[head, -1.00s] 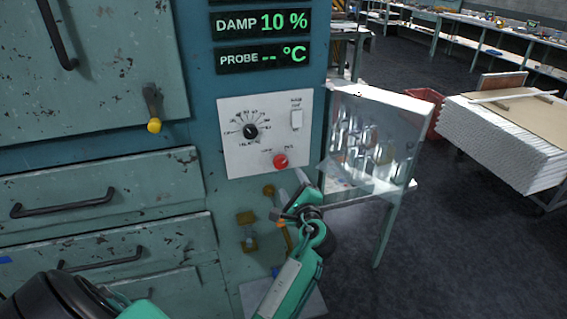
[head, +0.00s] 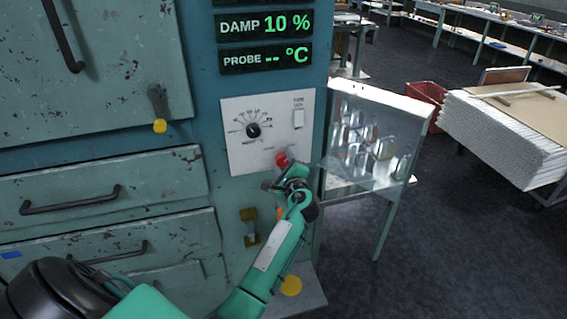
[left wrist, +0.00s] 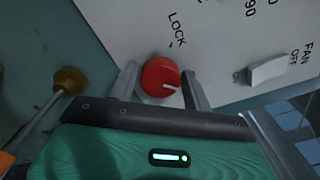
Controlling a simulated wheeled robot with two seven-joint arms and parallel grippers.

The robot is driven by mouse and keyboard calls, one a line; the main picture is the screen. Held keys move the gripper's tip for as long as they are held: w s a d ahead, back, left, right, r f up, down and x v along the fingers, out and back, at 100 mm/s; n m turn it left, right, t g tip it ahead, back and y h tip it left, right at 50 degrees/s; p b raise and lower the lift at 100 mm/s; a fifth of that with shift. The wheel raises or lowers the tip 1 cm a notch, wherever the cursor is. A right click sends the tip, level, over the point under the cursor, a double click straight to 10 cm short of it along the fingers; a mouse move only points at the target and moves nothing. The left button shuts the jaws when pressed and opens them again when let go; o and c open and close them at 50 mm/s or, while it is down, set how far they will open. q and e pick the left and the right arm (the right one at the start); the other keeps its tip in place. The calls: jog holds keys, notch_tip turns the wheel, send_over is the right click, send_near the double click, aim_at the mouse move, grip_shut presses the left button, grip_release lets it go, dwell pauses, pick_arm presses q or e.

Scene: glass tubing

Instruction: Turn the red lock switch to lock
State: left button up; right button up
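The red lock switch (head: 281,158) is a round knob low on the white control panel (head: 236,163). My left gripper (head: 282,170) is at the panel, partly covering the knob in the head view. In the left wrist view the left gripper (left wrist: 160,88) has one finger on each side of the knob. The fingers are apart and close to its sides; a firm grip is not evident. My right gripper is out of view.
A glass-fronted case (head: 380,92) stands close on the right. A yellow-brown fitting (head: 249,214) is below; drawers with handles (head: 70,200) are at left.

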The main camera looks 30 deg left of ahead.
pick_arm(q)
jog(key=c, duration=0.6)
jog(key=shift+f+n+b, duration=0.2)
jog(key=shift+n+b, duration=0.3)
jog(key=shift+b, duration=0.35)
jog(key=n+b, duration=0.8)
jog(key=b, duration=0.2)
jog(key=shift+f+b, duration=0.2)
jog(key=shift+b, duration=0.1)
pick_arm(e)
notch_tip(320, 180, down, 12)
pick_arm(q)
jog(key=n+b, duration=0.8)
jog(key=shift+r+n, duration=0.15)
jog(key=shift+n, duration=0.25)
jog(key=shift+b, duration=0.35)
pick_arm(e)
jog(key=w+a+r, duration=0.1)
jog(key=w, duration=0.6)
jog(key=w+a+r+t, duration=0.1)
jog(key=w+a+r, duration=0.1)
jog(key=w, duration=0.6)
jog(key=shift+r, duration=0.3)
pick_arm(q)
jog(key=o, duration=1)
jog(key=shift+r, duration=0.1)
